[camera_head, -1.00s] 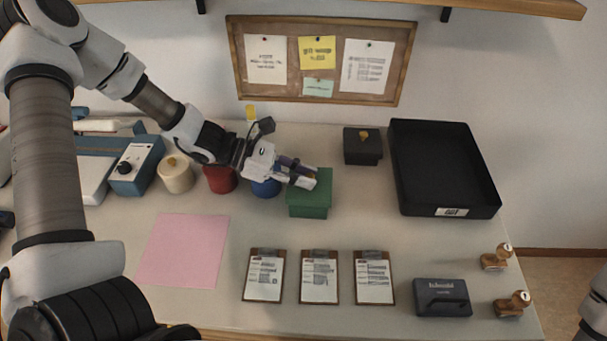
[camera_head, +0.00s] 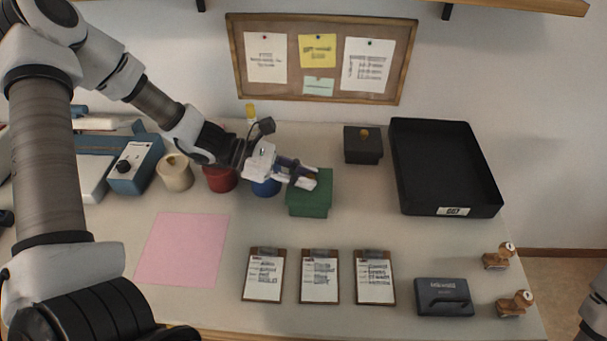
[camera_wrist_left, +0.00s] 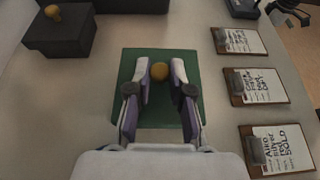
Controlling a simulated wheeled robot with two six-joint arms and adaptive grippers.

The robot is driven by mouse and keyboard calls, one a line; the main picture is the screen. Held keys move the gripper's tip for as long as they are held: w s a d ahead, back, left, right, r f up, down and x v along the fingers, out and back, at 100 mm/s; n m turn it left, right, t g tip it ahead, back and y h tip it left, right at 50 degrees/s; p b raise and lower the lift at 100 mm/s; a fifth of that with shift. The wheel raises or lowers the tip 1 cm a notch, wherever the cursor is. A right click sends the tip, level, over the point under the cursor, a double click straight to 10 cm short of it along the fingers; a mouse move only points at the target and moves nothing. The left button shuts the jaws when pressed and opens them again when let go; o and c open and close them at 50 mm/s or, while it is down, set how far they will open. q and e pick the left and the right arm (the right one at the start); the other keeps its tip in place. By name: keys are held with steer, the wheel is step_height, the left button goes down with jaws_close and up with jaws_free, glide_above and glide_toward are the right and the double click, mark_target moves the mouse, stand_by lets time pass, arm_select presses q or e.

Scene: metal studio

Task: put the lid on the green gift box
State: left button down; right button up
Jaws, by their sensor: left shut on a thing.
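The green gift box (camera_head: 309,208) stands upright towards the back middle of the table. Its green lid (camera_head: 322,180) is on top of the box, lined up with it; I cannot tell whether a thin gap is left between them. My left gripper (camera_head: 304,180) comes in from the left over the box and is shut on the lid's round golden knob. In the left wrist view the knob (camera_wrist_left: 159,72) is between the two fingertips, with the green lid (camera_wrist_left: 160,114) spread out below them. My right gripper is not in view.
A black box with a golden knob (camera_head: 362,149) and a large black tray (camera_head: 489,196) stand behind right. Blue, red (camera_head: 221,180) and cream (camera_head: 175,178) round containers are to the left. Several clipboards (camera_head: 319,277) lie in front. A pink sheet (camera_head: 182,250) lies front left.

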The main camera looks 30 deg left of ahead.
arm_select(q)
steer(key=shift+f+b, duration=0.55)
steer(key=shift+f, duration=0.1)
stand_by(0.3)
steer(key=c, duration=1)
jaws_free()
steer(key=shift+o, duration=0.2)
step_height(320, 180, up, 10)
